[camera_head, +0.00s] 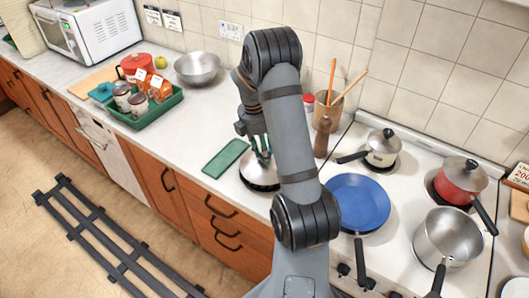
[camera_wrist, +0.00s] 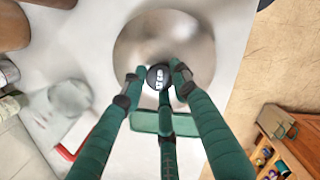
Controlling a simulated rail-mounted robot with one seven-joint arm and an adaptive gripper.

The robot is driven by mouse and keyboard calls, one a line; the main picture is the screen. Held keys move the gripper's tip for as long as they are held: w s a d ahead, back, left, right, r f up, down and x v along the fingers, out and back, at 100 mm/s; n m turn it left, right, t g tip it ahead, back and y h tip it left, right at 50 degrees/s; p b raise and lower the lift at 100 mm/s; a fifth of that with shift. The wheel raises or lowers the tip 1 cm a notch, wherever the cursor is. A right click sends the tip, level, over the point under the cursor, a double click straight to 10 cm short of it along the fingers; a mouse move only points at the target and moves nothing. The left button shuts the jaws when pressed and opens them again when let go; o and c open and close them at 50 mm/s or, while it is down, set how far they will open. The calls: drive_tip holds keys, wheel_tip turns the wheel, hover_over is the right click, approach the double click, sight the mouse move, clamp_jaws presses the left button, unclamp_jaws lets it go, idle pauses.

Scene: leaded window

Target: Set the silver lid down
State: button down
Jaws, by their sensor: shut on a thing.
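The silver lid (camera_head: 259,184) is a round shiny disc over the white counter, left of the stove and partly hidden by my arm. In the wrist view the lid (camera_wrist: 150,35) fills the upper middle, with its black knob (camera_wrist: 160,77) at the near side. My gripper (camera_head: 262,155) points down over the lid. Its green fingers (camera_wrist: 158,80) are closed around the knob in the wrist view. The lid looks level and low, but I cannot tell whether it touches the counter.
A wooden utensil pot (camera_head: 328,112) and a pepper mill (camera_head: 321,140) stand behind right. The blue pan (camera_head: 358,201) is on the stove to the right. A steel bowl (camera_head: 197,68) stands farther left.

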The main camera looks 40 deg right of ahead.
sight(259, 161)
drive_tip(key=shift+f, duration=0.6)
drive_tip(key=shift+f, duration=0.2)
drive_tip(key=c, duration=1.3)
unclamp_jaws()
drive_tip(key=shift+c, duration=0.2)
wheel_tip(259, 161, up, 12)
drive_tip(key=a, duration=0.1)
drive_tip(key=shift+w+a+r, duration=0.15)
drive_tip(key=shift+w+a, duration=0.1)
drive_tip(key=shift+w, duration=0.15)
